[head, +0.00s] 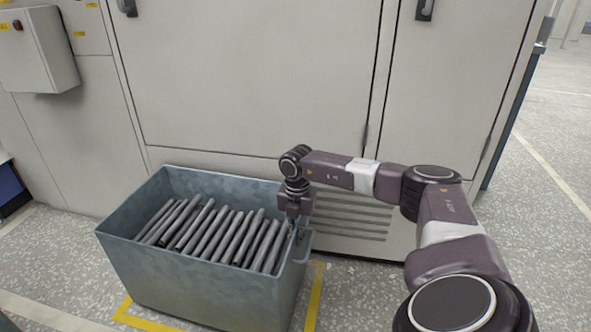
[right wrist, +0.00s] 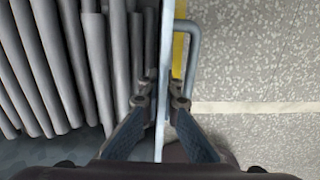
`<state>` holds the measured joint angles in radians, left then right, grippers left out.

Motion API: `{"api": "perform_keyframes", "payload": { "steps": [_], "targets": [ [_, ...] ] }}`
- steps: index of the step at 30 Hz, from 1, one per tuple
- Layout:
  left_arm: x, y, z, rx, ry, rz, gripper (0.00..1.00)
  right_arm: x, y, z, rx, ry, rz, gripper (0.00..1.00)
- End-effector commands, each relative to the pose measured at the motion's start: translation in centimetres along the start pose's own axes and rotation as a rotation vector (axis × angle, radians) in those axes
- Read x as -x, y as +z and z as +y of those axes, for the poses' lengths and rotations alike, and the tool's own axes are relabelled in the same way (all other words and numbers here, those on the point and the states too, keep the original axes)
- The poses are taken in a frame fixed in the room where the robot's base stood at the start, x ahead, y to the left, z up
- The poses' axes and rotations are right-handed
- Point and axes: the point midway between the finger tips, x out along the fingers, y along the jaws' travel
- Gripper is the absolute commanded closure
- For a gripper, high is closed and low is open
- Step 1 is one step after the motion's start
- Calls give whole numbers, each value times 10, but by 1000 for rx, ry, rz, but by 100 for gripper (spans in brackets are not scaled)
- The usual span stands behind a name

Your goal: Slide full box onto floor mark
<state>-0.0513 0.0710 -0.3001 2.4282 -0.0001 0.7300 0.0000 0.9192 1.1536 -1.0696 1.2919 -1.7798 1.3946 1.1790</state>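A blue-grey metal box (head: 190,286) stands on the floor in the head view, with many dark grey rods (head: 215,232) lying side by side inside it. A yellow floor mark (head: 315,298) shows along its right side and front left corner; the rest is hidden under or behind the box. My right gripper (head: 297,226) is at the box's right wall. In the right wrist view its fingers (right wrist: 162,92) straddle the wall's rim (right wrist: 165,40), one inside and one outside, closed in on it by the handle (right wrist: 194,55). My left gripper is out of view.
A beige machine cabinet (head: 250,75) stands close behind the box, with a vent grille (head: 350,215) right of it. A control box (head: 40,50) hangs at the upper left. Speckled floor (head: 350,300) is bare at the front right, partly behind my right arm.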

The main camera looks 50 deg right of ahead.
Motion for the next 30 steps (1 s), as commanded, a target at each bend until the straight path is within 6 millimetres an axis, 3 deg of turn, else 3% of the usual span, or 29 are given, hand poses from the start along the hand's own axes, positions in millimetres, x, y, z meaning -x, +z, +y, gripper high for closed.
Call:
{"api": "perform_keyframes", "payload": {
  "steps": [1, 7, 20, 25, 30],
  "targets": [
    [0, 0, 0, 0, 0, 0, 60, -3, 4, -12, -9, -30, -3, 96],
    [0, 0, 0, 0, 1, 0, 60, -2, 3, -10, -8, -25, -3, 75],
    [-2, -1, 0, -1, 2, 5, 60, 2, 1, -4, -3, -12, 0, 75],
    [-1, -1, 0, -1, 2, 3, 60, 22, 2, -3, -3, -8, -2, 75],
    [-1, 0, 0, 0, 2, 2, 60, 59, 2, -4, -5, -9, -3, 75]
  ]
}}
